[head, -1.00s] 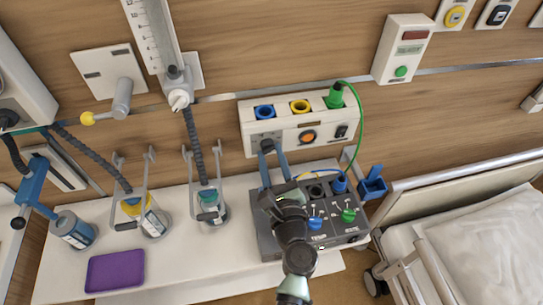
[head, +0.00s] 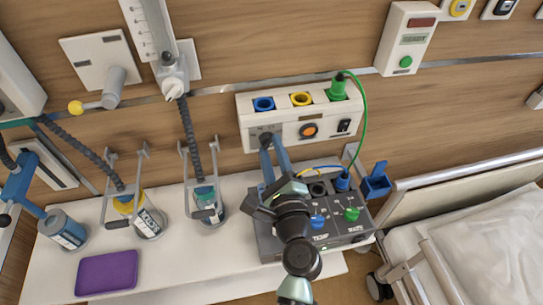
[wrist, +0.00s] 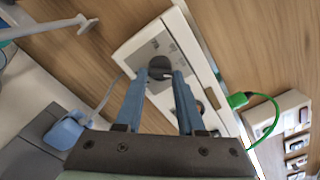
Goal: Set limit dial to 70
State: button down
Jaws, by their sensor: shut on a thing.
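The limit dial (wrist: 160,67) is a dark round knob on a grey scale plate at one end of the white wall panel (wrist: 185,45). The scale marks are too small to read, so its setting cannot be told. My gripper (wrist: 160,77) has two blue fingers, one on each side of the knob, shut on it. In the head view, my gripper (head: 272,142) reaches up to the panel's lower left, where the fingertips and hand hide most of the dial.
The panel (head: 332,115) also has coloured sockets, an orange button and a black switch. Below stands a dark control box (head: 345,238) with blue and green knobs. Bottles (head: 150,220) and a purple pad (head: 106,273) are on the left. A bed (head: 490,245) is at right.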

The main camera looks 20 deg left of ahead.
jog(key=n+b, duration=1.2)
jog(key=n, duration=0.4)
jog(key=shift+r+n+b, duration=0.15)
jog(key=shift+n+b, duration=0.15)
jog(key=shift+b, duration=0.1)
jog(key=n+b, duration=0.3)
jog(key=n, duration=0.1)
jog(key=shift+a+r+n+b, duration=0.1)
jog(key=shift+r+n+b, duration=0.05)
jog(key=shift+n+b, duration=0.2)
jog(key=shift+r+n, duration=0.1)
jog(key=shift+n, duration=0.15)
jog(key=c, duration=0.5)
grip_release()
jog(key=shift+s, duration=0.15)
